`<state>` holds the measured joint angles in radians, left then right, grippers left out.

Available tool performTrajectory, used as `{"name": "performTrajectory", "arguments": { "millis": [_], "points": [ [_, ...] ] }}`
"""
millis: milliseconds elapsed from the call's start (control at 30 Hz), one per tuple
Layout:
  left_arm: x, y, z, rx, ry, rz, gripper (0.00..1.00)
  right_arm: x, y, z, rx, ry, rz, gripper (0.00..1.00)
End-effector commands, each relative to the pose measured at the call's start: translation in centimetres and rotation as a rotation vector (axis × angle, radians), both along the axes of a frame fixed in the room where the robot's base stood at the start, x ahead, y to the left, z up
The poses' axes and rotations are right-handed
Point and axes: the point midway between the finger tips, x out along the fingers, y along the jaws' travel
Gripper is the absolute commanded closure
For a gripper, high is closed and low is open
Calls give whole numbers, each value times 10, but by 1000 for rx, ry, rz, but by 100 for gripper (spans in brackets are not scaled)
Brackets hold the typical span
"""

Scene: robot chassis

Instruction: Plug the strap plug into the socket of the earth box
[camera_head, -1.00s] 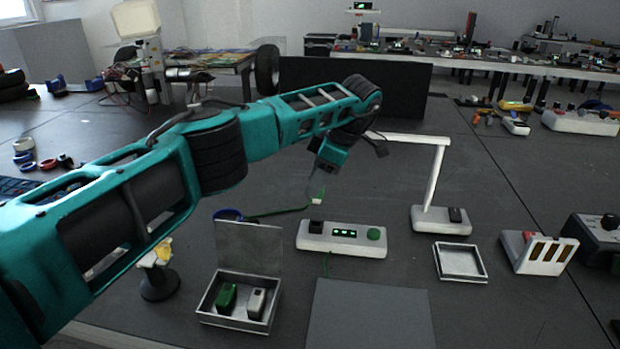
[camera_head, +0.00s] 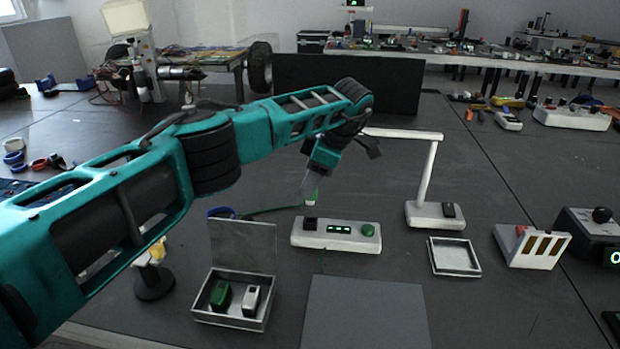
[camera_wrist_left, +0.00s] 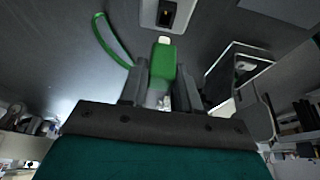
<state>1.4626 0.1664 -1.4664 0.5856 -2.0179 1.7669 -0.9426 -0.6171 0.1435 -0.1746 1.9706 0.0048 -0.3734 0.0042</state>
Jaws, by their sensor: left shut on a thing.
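The earth box (camera_head: 336,240) is a low white box with a black socket (camera_head: 310,223) at its left end, a lit green display and a green button. My left gripper (camera_head: 310,187) hangs above that left end and is shut on the green strap plug (camera_head: 312,198). In the left wrist view, the plug (camera_wrist_left: 162,65) sits between the fingers, its pale tip pointing at the dark opening of the socket (camera_wrist_left: 166,13), with a gap between them. A green strap (camera_head: 270,210) runs left from the plug. My right gripper is out of view.
A white lamp stand (camera_head: 436,214) and a shallow tray (camera_head: 456,272) are to the right. A flat grey mat (camera_head: 366,315) lies in front of the earth box.

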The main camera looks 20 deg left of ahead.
Motion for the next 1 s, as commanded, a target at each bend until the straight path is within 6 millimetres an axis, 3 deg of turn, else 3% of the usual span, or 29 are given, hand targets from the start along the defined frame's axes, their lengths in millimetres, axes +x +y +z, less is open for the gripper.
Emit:
{"name": "performTrajectory", "arguments": {
  "millis": [333, 1000],
  "points": [
    [0, 0, -31, 3, 1, -1, 98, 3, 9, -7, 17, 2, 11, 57],
    [0, -1, -33, 3, 1, -1, 98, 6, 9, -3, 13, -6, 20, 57]
  ]
}}
